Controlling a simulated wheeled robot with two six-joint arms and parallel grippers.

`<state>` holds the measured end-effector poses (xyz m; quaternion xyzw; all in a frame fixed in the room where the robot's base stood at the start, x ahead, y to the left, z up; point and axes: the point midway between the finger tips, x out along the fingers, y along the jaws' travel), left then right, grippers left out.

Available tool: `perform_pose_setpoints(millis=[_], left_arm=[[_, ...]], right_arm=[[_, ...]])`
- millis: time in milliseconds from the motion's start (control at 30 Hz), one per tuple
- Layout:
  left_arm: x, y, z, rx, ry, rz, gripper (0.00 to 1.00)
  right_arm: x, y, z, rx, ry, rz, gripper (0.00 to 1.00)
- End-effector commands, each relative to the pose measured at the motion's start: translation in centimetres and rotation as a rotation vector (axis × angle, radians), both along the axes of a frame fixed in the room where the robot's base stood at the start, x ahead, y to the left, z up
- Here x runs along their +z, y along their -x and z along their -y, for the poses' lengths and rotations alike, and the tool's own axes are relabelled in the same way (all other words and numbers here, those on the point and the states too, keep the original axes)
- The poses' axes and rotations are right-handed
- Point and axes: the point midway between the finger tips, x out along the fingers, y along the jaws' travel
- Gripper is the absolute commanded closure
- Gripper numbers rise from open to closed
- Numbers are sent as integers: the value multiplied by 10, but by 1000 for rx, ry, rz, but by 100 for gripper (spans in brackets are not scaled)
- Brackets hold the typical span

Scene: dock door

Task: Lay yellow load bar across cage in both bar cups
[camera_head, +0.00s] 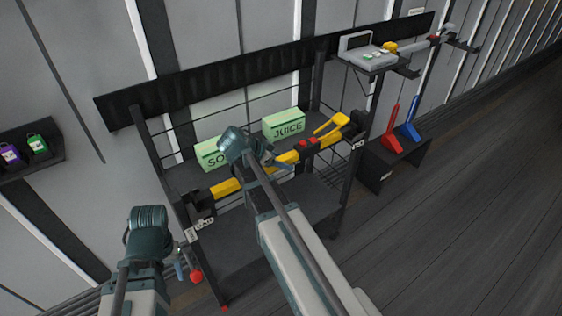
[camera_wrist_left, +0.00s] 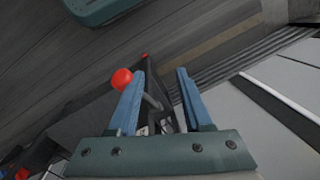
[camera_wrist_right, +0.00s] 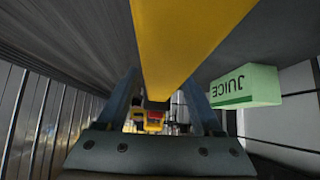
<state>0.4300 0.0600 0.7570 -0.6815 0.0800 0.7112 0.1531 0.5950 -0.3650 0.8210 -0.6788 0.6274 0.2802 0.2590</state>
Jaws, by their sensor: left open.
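The yellow load bar (camera_head: 226,187), with a red middle part, spans the front of the cage (camera_head: 160,160). Its left end meets the black left cup (camera_head: 201,206) and its right end the black right cup (camera_head: 355,122); I cannot tell how deep either end sits. My right gripper (camera_head: 270,161) is at the middle of the bar. In the right wrist view the bar (camera_wrist_right: 180,40) runs lengthwise past the spread fingers (camera_wrist_right: 162,85). My left gripper (camera_head: 181,268) is open and low at the cage's left front, beside a red ball knob (camera_head: 196,276), also in the left wrist view (camera_wrist_left: 122,79).
Two green boxes, one marked JUICE (camera_head: 284,124), stand inside the cage. A grey device (camera_head: 366,52) sits on a shelf at the back right. Red (camera_head: 392,140) and blue (camera_head: 408,132) scoop-like things stand on a black stand. Open floor lies at right.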

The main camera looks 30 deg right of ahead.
Motion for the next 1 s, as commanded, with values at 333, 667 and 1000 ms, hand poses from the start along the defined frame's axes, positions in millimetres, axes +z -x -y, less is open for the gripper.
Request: perform_pose_setpoints(millis=[333,667,1000], left_arm=[[7,0,0,0,0,0,50],[54,0,0,1,0,0,50],[85,0,0,1,0,0,50]], right_arm=[[7,0,-1,0,-1,0,33],[54,3,-44,2,0,-1,33],[85,6,-79,1,0,0,33]])
